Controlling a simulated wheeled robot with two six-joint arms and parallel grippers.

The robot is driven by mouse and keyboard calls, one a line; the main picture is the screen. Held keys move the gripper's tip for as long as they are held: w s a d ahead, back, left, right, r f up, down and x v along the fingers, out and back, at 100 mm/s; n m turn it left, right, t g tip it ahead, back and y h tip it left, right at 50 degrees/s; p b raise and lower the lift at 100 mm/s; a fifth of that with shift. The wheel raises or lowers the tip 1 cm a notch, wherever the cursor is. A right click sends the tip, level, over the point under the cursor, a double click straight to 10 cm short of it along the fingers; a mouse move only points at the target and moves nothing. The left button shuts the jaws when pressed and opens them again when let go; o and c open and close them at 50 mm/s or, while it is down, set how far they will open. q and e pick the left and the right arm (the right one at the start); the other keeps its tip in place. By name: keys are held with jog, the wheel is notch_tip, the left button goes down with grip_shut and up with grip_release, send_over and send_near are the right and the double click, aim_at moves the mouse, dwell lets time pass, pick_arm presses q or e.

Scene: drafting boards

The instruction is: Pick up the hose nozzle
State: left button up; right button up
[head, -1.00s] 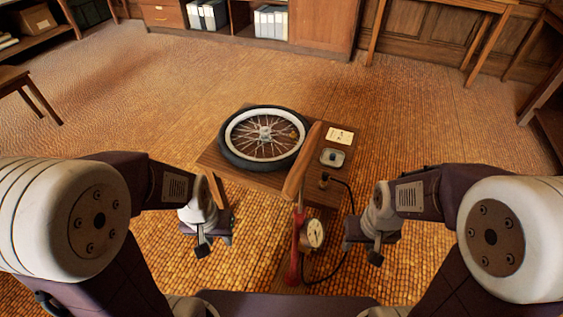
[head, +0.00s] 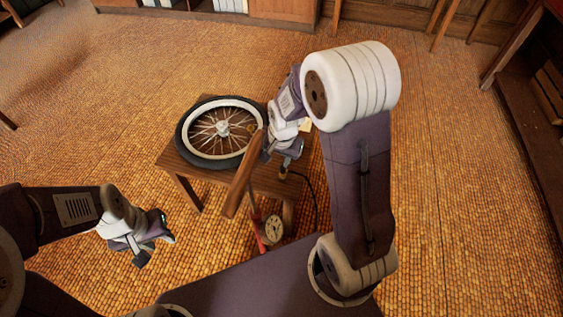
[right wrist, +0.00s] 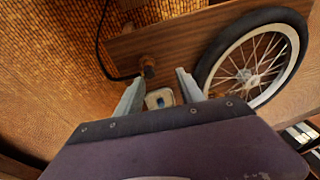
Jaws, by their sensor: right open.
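The hose nozzle (right wrist: 148,66) is a small brass-brown piece at the end of a black hose, near the edge of a low wooden table (right wrist: 175,45). In the head view the nozzle (head: 284,173) shows just below my right gripper (head: 287,157). In the right wrist view my right gripper (right wrist: 159,78) is open and empty, its fingers pointing toward the nozzle, which appears just beyond the fingertips and between them. I cannot tell the exact gap. My left gripper (head: 155,246) hangs low over the floor at the left, its fingers apart and empty.
A spoked wheel with a black tyre (head: 181,150) lies on the table beside my right gripper. A red pump with a gauge (head: 273,229) and a wooden handle (head: 243,178) stands before the table.

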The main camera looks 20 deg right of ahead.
aim_at(282, 170)
jog(key=w+d+r+m+p, duration=0.1)
jog(key=w+r+m+p, duration=0.3)
jog(key=p, duration=0.6)
jog(key=f+g+p, duration=0.1)
jog(key=p, duration=0.1)
jog(key=s+d+f+p, duration=0.1)
jog(key=p, duration=0.2)
jog(key=s+f+g+p, duration=0.1)
jog(key=p, duration=0.2)
jog(key=shift+s+d+f+g, duration=0.15)
jog(key=shift+f+g, duration=0.15)
jog(key=shift+f, duration=0.1)
jog(key=shift+s+f, duration=0.2)
jog(key=shift+f, duration=0.5)
notch_tip(282, 170, down, 9)
jog(key=shift+r+b, duration=0.2)
jog(key=shift+b, duration=0.75)
grip_shut()
